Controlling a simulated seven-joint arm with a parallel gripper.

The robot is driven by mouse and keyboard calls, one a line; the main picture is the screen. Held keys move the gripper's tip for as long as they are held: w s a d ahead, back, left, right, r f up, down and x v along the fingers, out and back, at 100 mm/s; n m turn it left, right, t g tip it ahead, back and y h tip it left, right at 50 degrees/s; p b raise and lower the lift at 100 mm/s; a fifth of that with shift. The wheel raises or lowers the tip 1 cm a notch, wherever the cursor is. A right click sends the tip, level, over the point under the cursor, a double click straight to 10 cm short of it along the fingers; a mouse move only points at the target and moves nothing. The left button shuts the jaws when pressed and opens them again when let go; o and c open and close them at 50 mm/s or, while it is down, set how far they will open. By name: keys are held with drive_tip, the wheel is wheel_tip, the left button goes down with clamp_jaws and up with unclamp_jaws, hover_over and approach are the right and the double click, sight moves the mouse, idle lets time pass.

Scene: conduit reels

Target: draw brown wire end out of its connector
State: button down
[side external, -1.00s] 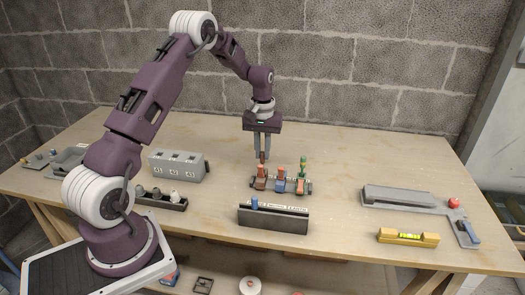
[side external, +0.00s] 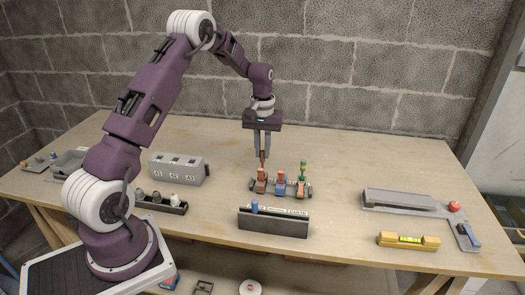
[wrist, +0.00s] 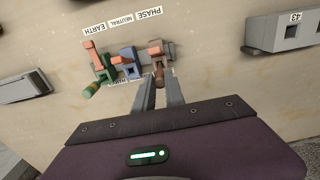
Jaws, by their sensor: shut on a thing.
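My gripper (side external: 262,152) points down above the left end of the row of connectors and is shut on the brown wire end (side external: 263,159). In the wrist view the brown wire end (wrist: 159,76) shows between my fingertips (wrist: 160,88). The brown connector (side external: 260,187), with an orange lever, is just below, by the PHASE label (wrist: 148,13). I cannot tell whether the wire tip is still inside it. The blue connector (side external: 281,188) and the green connector (side external: 302,189) stand to its right. A green wire end (side external: 303,166) stands up from the green one.
A grey labelled rack (side external: 273,222) with a blue peg stands in front of the connectors. A grey numbered box (side external: 178,168) and a holder with several knobs (side external: 160,201) are to the left. A yellow level (side external: 408,240) and a grey tray (side external: 410,203) lie right. Bare bench separates them.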

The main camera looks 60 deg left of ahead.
drive_tip(key=shift+r, duration=0.1)
drive_tip(key=shift+r, duration=3.45)
